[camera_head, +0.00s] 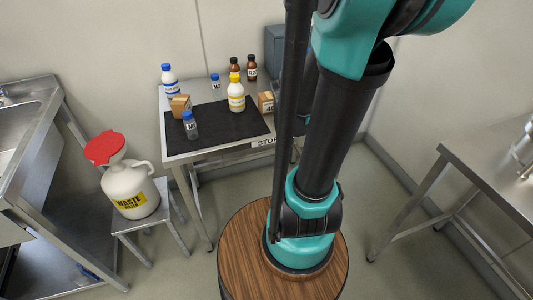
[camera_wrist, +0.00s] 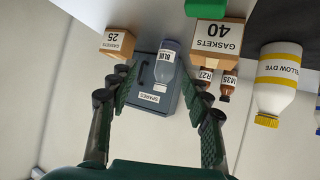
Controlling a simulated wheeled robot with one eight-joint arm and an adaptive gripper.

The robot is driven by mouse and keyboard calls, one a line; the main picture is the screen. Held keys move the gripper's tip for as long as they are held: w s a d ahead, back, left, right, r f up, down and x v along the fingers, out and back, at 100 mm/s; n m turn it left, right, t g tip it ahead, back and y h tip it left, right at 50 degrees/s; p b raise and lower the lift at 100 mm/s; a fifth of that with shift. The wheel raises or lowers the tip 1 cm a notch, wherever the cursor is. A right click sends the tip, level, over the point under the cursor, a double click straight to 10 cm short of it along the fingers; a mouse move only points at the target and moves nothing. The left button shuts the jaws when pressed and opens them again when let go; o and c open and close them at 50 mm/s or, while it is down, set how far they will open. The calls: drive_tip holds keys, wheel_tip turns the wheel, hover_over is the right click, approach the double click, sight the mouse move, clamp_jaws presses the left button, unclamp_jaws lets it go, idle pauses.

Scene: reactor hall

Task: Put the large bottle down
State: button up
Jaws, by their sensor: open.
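In the wrist view, which is upside down, my gripper (camera_wrist: 163,80) is open. A blue-grey bottle (camera_wrist: 166,62) with a label that seems to read BLUE shows between the fingers; gaps show beside it, and I cannot tell its distance. A larger white bottle with yellow bands (camera_wrist: 280,85), labelled yellow dye, stands to the right of the fingers. In the head view this yellow-banded bottle (camera_head: 236,95) stands upright on the black mat (camera_head: 215,128). A similar white bottle with blue bands (camera_head: 169,82) stands at the back left. My arm hides my gripper there.
The steel table (camera_head: 178,155) also carries small clear bottles (camera_head: 190,126), brown bottles (camera_head: 251,68) and cardboard boxes (camera_head: 180,106). A grey SPARES box (camera_wrist: 152,102) is behind the fingers. A waste jug (camera_head: 130,190) with a red funnel stands on a stool.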

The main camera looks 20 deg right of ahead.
drive_tip(key=s+a+f+n+g+y, duration=0.2)
drive_tip(key=s+a+f+g, duration=0.1)
drive_tip(key=s+a+f, duration=0.2)
drive_tip(key=s+a+f+n+g+y, duration=0.2)
drive_tip(key=s+a+f, duration=0.3)
drive_tip(key=s+a, duration=0.4)
drive_tip(key=s+g+y, duration=0.1)
drive_tip(key=s, duration=0.1)
drive_tip(key=shift+s, duration=0.4)
drive_tip(key=shift+a+f, duration=0.1)
